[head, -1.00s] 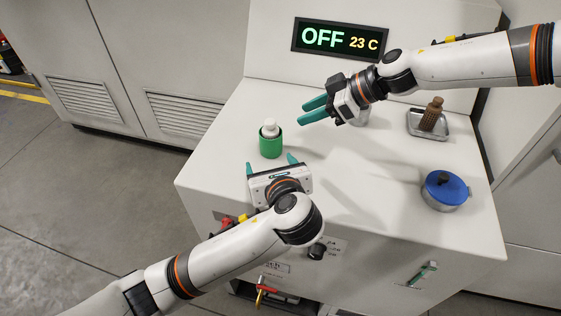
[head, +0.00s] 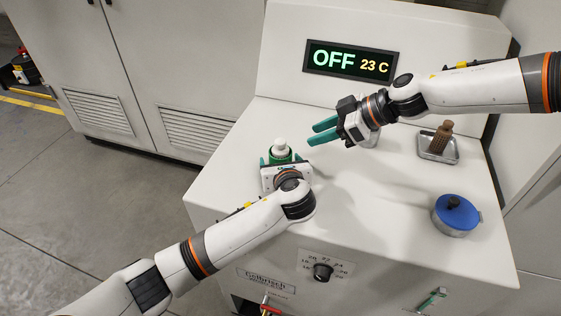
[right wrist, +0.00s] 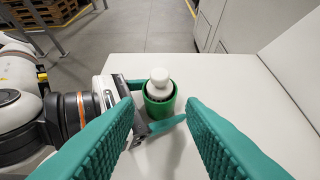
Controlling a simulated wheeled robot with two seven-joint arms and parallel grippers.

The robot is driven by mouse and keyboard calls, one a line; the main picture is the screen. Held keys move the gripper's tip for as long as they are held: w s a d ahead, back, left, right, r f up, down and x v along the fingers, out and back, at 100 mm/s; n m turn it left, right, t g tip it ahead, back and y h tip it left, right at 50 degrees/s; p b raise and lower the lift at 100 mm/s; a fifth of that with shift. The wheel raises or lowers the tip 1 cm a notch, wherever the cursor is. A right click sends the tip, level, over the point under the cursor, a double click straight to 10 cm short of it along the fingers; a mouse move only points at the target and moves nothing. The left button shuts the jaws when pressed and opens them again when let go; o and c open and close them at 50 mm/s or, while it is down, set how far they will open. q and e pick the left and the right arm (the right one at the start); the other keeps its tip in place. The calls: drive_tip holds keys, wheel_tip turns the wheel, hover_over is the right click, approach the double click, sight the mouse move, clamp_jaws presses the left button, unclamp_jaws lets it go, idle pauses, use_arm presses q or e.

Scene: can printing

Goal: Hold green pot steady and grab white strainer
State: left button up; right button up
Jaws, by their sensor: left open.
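The green pot (head: 281,154) stands upright on the white worktop, partly hidden in the head view behind my left gripper. The white strainer (head: 280,145) sits in it with its knob on top. In the right wrist view the pot (right wrist: 160,105) and the strainer (right wrist: 160,77) show clearly. My left gripper (head: 278,158) is open, with its teal fingers on either side of the pot; I cannot tell whether they touch it. My right gripper (head: 315,132) is open and empty, to the right of the pot and pointing towards it. The pot shows beyond its two fingers.
A metal tray (head: 425,155) with a brown-handled brush (head: 442,136) lies at the right back. A round container with a blue lid (head: 456,210) stands near the right edge. A display (head: 352,62) reads OFF 23 C. The worktop's middle is clear.

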use_arm(q)
drive_tip(key=shift+w, duration=0.15)
drive_tip(key=shift+c, duration=0.5)
drive_tip(key=c, duration=0.9)
drive_tip(key=shift+c, duration=0.2)
use_arm(e)
drive_tip(key=shift+o, duration=0.5)
